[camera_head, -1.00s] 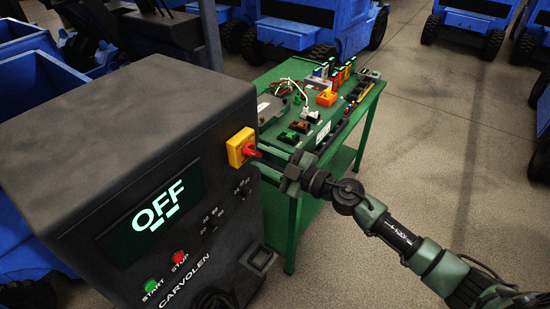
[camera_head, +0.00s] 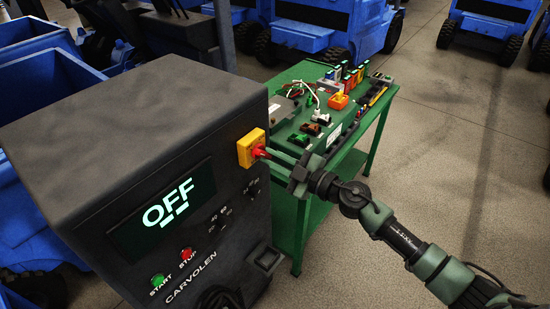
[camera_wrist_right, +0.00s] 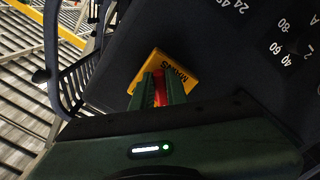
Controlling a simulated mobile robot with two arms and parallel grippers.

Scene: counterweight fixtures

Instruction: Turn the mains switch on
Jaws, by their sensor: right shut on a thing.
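The mains switch is a red knob (camera_head: 259,151) on a yellow plate (camera_head: 251,147) at the upper right corner of the dark cabinet's front (camera_head: 120,120). The cabinet's display (camera_head: 165,205) reads OFF. My right gripper (camera_head: 268,154) reaches the knob from the right, its fingers on it. In the right wrist view the two green fingers (camera_wrist_right: 160,90) are closed around the red knob (camera_wrist_right: 160,88), in front of the yellow plate marked MAINS (camera_wrist_right: 178,70). The fingers hide much of the knob. My left gripper is not in view.
A green START button (camera_head: 157,281) and a red STOP button (camera_head: 187,254) sit low on the cabinet front. A green workbench (camera_head: 300,190) with several small parts stands close behind my right gripper. Blue vehicles stand farther back. The floor at the right is clear.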

